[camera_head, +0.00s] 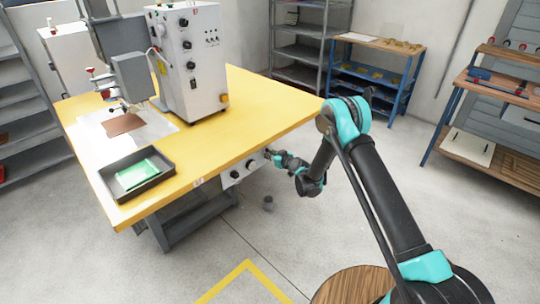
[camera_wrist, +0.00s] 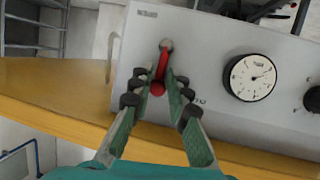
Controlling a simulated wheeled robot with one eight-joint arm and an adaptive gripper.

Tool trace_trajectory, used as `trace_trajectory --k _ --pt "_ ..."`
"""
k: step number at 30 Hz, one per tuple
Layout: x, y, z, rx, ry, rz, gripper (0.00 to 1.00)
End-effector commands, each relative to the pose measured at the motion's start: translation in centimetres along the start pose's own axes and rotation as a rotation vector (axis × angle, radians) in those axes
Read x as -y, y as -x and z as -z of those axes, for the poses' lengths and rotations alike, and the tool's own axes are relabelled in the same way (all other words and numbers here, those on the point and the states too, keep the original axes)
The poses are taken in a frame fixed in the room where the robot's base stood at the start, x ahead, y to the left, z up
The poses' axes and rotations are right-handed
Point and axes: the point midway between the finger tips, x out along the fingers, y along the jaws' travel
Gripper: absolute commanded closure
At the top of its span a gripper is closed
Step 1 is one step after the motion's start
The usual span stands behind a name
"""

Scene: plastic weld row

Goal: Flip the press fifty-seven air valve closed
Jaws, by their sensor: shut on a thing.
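The air valve is a short red lever (camera_wrist: 161,68) in the wrist view. It runs from a grey pivot at its top down to a red rounded end. The lever sits on a light grey panel (camera_wrist: 205,60), beside a round white-faced gauge (camera_wrist: 250,77). My gripper (camera_wrist: 158,82) has its green-and-black fingers on both sides of the lever, shut on it. In the head view, the panel (camera_head: 239,172) hangs below the yellow table's edge, and my gripper (camera_head: 269,154) reaches its right end. The lever is too small to make out there.
The yellow table (camera_head: 260,98) carries a white press machine (camera_head: 195,65) and a dark tray (camera_head: 115,190) with a green piece inside. A black knob (camera_wrist: 313,98) is right of the gauge. A blue-framed shelf (camera_head: 375,75) stands behind. The floor right of the table is mostly open.

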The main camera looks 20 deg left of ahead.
Motion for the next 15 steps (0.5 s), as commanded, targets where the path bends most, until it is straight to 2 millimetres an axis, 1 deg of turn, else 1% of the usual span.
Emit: trace_trajectory --k 6,7,9,10,15 --pt "0.0 -0.01 0.17 -0.003 -0.002 -0.001 1.0" --pt "0.01 -0.01 0.17 -0.003 -0.002 -0.001 0.8" --pt "0.02 -0.02 0.15 -0.002 -0.001 -0.001 0.71" --pt "0.02 -0.02 0.13 -0.002 -0.001 -0.001 0.68" --pt "0.03 -0.01 0.08 -0.001 -0.001 0.0 0.68"
